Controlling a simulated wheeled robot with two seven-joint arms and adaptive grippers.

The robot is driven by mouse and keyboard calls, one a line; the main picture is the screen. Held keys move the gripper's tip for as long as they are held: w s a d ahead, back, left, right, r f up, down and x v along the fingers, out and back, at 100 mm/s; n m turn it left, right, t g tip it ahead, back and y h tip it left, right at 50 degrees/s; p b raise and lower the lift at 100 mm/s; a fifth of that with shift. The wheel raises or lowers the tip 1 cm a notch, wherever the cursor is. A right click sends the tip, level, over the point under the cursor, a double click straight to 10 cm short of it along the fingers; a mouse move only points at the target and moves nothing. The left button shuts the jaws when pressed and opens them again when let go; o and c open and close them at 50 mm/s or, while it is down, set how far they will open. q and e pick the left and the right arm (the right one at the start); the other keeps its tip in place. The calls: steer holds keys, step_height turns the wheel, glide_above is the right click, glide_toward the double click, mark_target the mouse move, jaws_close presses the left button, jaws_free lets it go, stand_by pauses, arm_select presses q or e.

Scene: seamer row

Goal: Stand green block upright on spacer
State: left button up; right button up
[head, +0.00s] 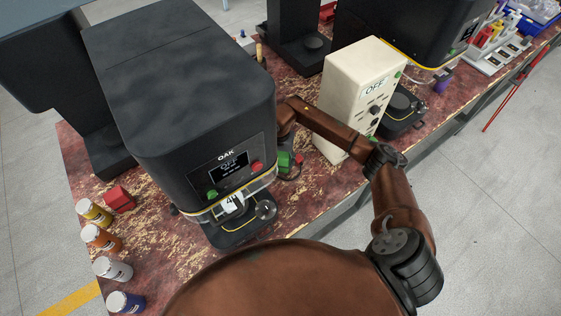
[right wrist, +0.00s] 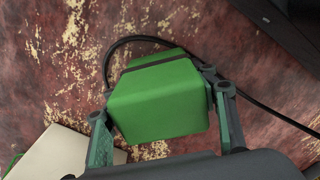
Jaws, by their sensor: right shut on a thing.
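A green block (right wrist: 160,100) fills the middle of the right wrist view, with a dark band across its far part. My right gripper (right wrist: 163,115) is shut on it, one finger on each side. In the head view the green block (head: 284,159) shows small, between the black OAK machine and the cream box, partly hidden by my right arm. Whether it touches the table is unclear. I cannot make out a spacer in either view. My left gripper is not in view.
The black OAK machine (head: 180,95) stands left of the block, the cream box (head: 355,85) right of it. A black cable (right wrist: 270,115) runs past the block. A red block (head: 119,199) and several jars (head: 103,238) stand at the table's left.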

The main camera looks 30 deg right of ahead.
steer(key=shift+f, duration=0.35)
steer(key=shift+f, duration=0.2)
steer(key=o, duration=1.1)
steer(key=shift+o, duration=0.2)
steer(key=shift+r, duration=0.1)
